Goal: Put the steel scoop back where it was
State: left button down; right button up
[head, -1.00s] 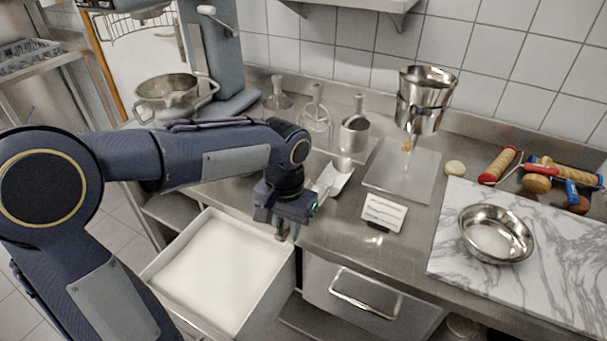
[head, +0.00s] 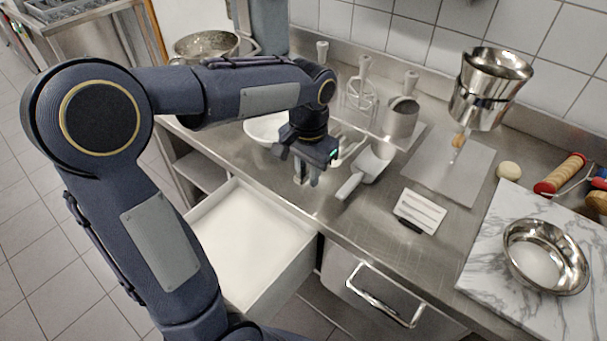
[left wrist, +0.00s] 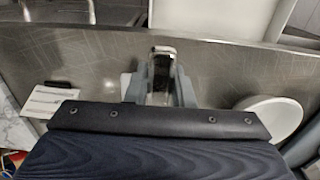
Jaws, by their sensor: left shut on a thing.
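My left gripper (head: 308,178) is over the counter's front strip, just behind the white bin. It is shut on a narrow shiny steel piece, which I take to be the steel scoop (left wrist: 161,70). The piece shows between the fingers in the left wrist view (left wrist: 160,88); the rest of it is hidden by the fingers and wrist. A second, pale grey scoop (head: 371,163) lies on the counter right of the gripper, its handle towards the front edge. My right gripper is not in view.
The open bin of white powder (head: 316,248) stands below the counter edge. A white bowl (head: 262,128) is behind the gripper. A label card (head: 420,210), a metal tray (head: 455,178), a steel bowl (head: 560,285) and upright mixer tools (head: 362,90) stand farther right or back.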

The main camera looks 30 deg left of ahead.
pick_arm(q)
send_over(300, 191)
jog(key=f, duration=0.6)
jog(key=shift+s+d+p, duration=0.15)
jog(key=shift+s+p, duration=0.05)
jog(key=shift+p, duration=0.15)
jog(key=shift+w+f, duration=0.15)
jog(key=shift+f, duration=1.7)
jog(key=shift+f, duration=0.2)
jog(key=c, duration=1.3)
grip_release()
jog(key=shift+o, duration=0.2)
